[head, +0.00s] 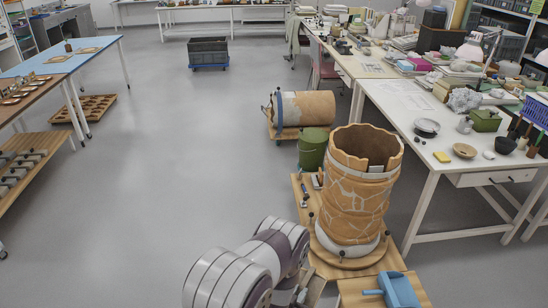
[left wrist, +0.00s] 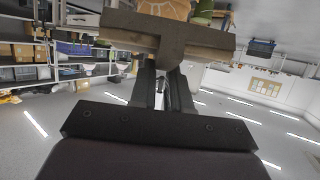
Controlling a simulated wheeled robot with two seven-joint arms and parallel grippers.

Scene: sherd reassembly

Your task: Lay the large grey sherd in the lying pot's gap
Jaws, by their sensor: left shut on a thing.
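The lying pot (head: 310,107) is an orange-brown barrel on its side on a low wooden base, beyond the green bin; a paler, greyish area covers its left part. I cannot make out the gap's edges. My left gripper (head: 300,292) is at the bottom of the head view, low and left of the standing pot, well short of the lying pot. In the left wrist view its dark fingers are shut on a grey-brown slab, the large grey sherd (left wrist: 125,28), seen nearly edge-on. Its full shape is hidden. My right gripper is not in view.
A tall cracked pot (head: 352,205) stands on a wooden board at right, with a green bin (head: 312,148) behind it. A blue dustpan-like thing (head: 400,290) lies at the bottom right. A cluttered white table (head: 440,125) lines the right.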

